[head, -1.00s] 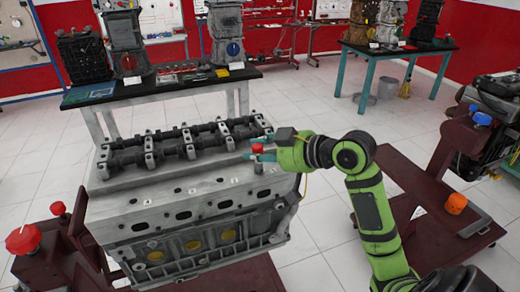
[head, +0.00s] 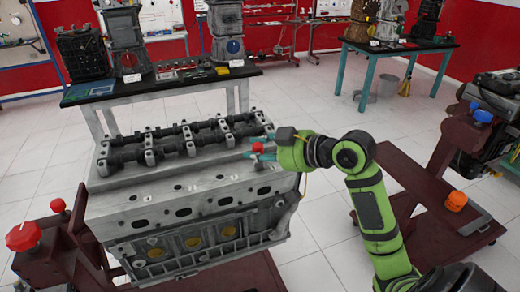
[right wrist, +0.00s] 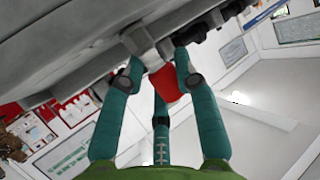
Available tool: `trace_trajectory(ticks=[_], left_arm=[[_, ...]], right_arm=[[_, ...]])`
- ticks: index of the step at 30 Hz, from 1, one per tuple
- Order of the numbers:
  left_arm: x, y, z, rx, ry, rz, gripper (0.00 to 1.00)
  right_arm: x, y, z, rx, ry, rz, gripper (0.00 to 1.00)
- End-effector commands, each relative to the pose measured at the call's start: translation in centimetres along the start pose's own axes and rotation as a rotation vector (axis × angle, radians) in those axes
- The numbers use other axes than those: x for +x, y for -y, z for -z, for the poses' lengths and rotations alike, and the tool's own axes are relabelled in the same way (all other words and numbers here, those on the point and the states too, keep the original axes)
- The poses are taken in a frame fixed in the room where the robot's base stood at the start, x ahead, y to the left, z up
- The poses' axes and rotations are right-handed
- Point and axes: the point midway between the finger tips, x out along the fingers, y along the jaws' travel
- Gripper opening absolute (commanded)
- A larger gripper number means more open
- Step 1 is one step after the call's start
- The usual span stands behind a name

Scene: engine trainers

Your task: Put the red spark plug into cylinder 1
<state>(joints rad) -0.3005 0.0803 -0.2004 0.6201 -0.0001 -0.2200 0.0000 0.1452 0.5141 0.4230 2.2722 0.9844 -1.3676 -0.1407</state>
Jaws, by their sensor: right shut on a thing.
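The red spark plug (head: 257,149) is between the teal fingers of my right gripper (head: 257,149), above the right end of the grey engine block (head: 165,190). A short grey piece shows just under the red part; I cannot tell whether it touches the block. In the right wrist view the red plug (right wrist: 167,84) shows between the fingertips of the gripper (right wrist: 160,72), close to a grey part of the engine. Several dark round holes line the block's front edge, the rightmost (head: 263,190) below the gripper. I cannot tell which is cylinder 1. My left gripper is out of view.
Dark camshafts (head: 180,142) run along the block's top, just left of the gripper. A maroon stand with a red knob (head: 23,236) is at the left. Another engine stand (head: 425,195) is at the right. A black-topped table (head: 160,88) stands behind.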

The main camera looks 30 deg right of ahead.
Motion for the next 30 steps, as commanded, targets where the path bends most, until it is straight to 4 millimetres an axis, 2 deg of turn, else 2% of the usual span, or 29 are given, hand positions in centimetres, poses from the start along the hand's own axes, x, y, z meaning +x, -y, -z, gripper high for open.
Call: trace_trajectory(ticks=[1, 3, 13, 17, 20, 30], left_arm=[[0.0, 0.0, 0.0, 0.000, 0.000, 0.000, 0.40], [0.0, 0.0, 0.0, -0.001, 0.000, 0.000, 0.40], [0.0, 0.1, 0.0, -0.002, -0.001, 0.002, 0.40], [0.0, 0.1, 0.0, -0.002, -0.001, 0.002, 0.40], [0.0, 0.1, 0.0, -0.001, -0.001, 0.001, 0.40], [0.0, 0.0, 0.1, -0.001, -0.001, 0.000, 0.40]], right_arm=[[0.0, 0.0, 0.0, 0.000, -0.001, 0.000, 0.35], [0.0, 0.0, 0.0, 0.000, -0.001, 0.000, 0.59], [0.0, 0.0, 0.0, 0.000, 0.000, 0.000, 0.59], [-0.8, -0.1, 0.0, -0.001, -0.001, -0.002, 0.59], [-2.3, -0.1, 0.0, -0.002, 0.002, -0.004, 0.59], [-9.2, 0.0, 0.0, -0.002, 0.001, -0.004, 0.59]])
